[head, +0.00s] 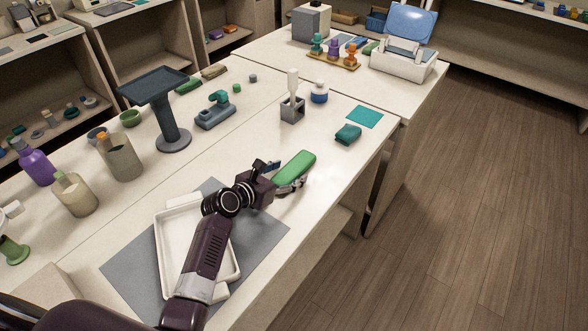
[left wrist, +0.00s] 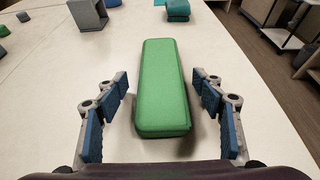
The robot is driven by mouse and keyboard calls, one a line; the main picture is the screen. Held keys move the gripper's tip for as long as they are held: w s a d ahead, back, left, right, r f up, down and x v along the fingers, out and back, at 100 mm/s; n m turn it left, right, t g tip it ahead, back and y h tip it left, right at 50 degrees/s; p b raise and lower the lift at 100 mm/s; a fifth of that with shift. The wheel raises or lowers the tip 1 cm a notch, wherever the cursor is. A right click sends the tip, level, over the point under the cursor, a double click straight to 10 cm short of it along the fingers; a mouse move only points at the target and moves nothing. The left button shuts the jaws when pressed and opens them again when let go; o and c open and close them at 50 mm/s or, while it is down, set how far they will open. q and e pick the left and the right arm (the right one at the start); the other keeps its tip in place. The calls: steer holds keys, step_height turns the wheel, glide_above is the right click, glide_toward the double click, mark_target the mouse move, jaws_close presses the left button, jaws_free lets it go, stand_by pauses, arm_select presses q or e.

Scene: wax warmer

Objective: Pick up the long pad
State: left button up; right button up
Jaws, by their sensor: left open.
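The long pad is green with rounded edges. In the head view the long pad (head: 297,166) lies on the white table, just beyond my left gripper (head: 279,177). In the left wrist view the long pad (left wrist: 163,88) runs lengthwise away from me, in the middle. My left gripper (left wrist: 163,108) is open, with blue-padded fingers on both sides of the pad's near half. Gaps show between the pad and the fingers on each side. My right gripper is not in view.
A white tray (head: 170,262) sits on a grey mat (head: 262,235) below my left arm. Beyond the pad are a folded teal cloth (head: 348,134), a teal square (head: 365,117) and a grey holder (head: 292,110). The table around the pad is clear.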

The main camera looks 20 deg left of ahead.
arm_select(q)
steer(key=c, duration=1.3)
steer(key=shift+c, duration=0.2)
